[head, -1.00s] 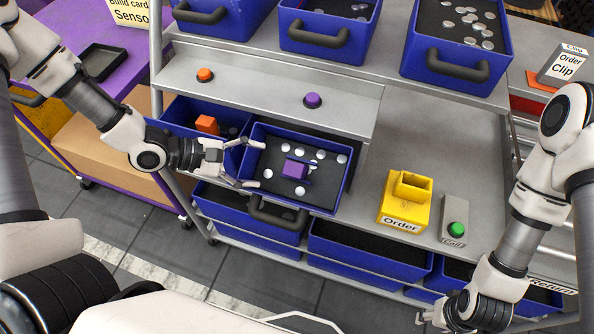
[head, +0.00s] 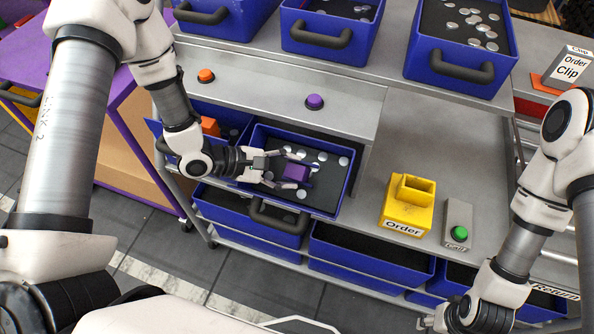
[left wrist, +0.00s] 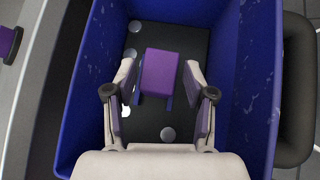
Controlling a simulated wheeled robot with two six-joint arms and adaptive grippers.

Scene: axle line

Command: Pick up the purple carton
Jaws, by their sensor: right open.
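The purple carton (head: 296,172) sits in a blue bin (head: 349,190) with a dark floor and several silver discs. In the left wrist view the carton (left wrist: 160,72) is straight ahead, between and slightly beyond the fingertips. My left gripper (head: 285,168) is over the bin from its left side, its fingers apart on either side of the carton's near end. In the left wrist view the left gripper (left wrist: 160,80) is open, with a gap between each finger and the carton. My right gripper (head: 440,322) is low at the bottom right, away from the bin, open.
A neighbouring blue bin holds an orange carton (head: 210,126). A purple button (head: 314,102) and an orange button (head: 206,76) sit on the ledge above. A yellow Order box (head: 407,212) and a green Call button (head: 459,233) stand to the right. Blue bins line the upper shelf.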

